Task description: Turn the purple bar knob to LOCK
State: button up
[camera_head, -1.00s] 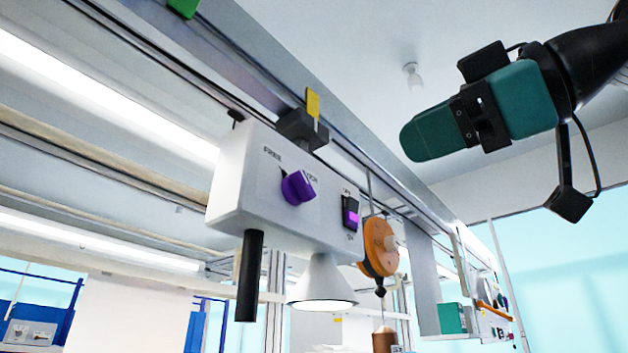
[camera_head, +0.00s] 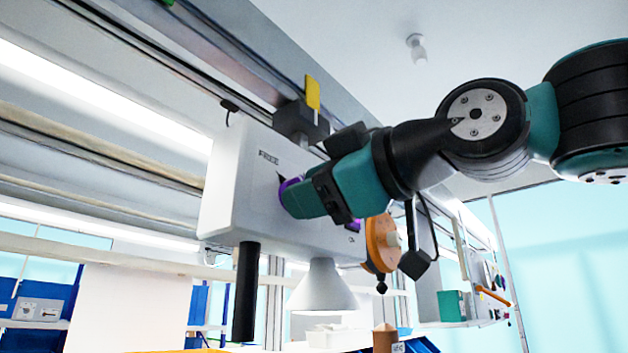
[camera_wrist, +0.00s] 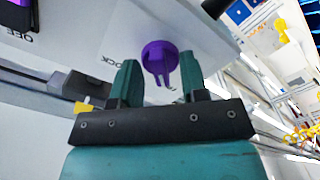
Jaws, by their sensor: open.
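The purple bar knob (camera_wrist: 157,51) sits on the white box (camera_head: 228,205) that hangs from the rail. In the wrist view its round base is beyond my fingertips, and its bar points toward my gripper (camera_wrist: 160,66), between the two teal fingers. The fingers are apart and open; I cannot tell whether either touches the bar. A label ending in OCK (camera_wrist: 107,58) is left of the knob there. In the head view my gripper covers most of the knob (camera_head: 287,187) and the LOCK label. The FREE label (camera_head: 268,157) shows above left.
A dark rocker switch (camera_wrist: 17,18) is at the wrist view's top left. Below the box are a black handle (camera_head: 247,290) and a white lamp cone (camera_head: 322,287). An orange round part (camera_head: 381,240) hangs right of the box. A dark clamp with a yellow tab (camera_head: 312,92) sits above.

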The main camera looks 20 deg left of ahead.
jog(key=shift+c, duration=0.2)
grip_shut()
jog(key=shift+m, duration=0.3)
jog(key=shift+s+m+b, duration=0.1)
jog(key=shift+m+b, duration=0.7)
jog(key=shift+m, duration=7.9)
